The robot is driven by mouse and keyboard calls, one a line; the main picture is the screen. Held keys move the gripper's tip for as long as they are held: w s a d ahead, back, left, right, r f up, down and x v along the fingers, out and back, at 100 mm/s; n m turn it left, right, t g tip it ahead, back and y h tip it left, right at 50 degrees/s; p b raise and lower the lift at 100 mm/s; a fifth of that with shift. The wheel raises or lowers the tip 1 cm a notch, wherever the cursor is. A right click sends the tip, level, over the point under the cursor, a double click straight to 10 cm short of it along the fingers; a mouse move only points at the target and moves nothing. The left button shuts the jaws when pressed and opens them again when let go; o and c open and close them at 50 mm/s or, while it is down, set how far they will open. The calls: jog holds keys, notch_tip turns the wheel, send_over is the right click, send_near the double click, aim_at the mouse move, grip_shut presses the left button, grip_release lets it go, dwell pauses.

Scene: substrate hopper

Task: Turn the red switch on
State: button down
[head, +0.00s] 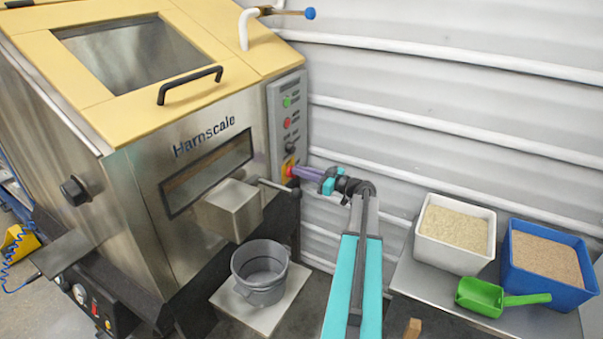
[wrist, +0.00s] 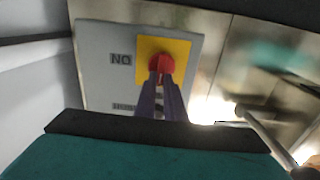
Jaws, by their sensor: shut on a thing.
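The red switch (wrist: 161,64) sits on a yellow square plate (wrist: 181,48) on the grey control panel in the wrist view. My gripper (wrist: 161,80) has its purple fingers shut on the red switch, hiding its lower part. In the head view, my gripper (head: 291,171) reaches the low end of the control panel (head: 276,100). Only a little of the red switch and yellow plate (head: 286,164) shows there. Lettering is beside the plate in the wrist view, and the wrist camera looks tilted or turned, so I cannot tell the switch's setting.
The Harnscale hopper (head: 205,140) fills the left. A dark lever (head: 279,186) sticks out just below my gripper. A grey bucket (head: 260,272) stands on a platform. A white bin (head: 455,235), a blue bin (head: 548,262) and a green scoop (head: 492,297) are on a table at right.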

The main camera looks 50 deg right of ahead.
jog(key=shift+f+b, duration=0.1)
jog(key=shift+b, duration=0.2)
jog(key=m, duration=0.6)
jog(key=d+f+m+b, duration=0.1)
jog(key=m, duration=1)
jog(key=shift+w+d+f+m+b, duration=0.2)
jog(key=shift+d+m+b, duration=0.1)
jog(key=shift+b, duration=0.05)
dwell(0.3)
jog(key=c, duration=1.8)
grip_release()
jog(key=shift+c, duration=0.2)
jog(key=shift+s, duration=0.1)
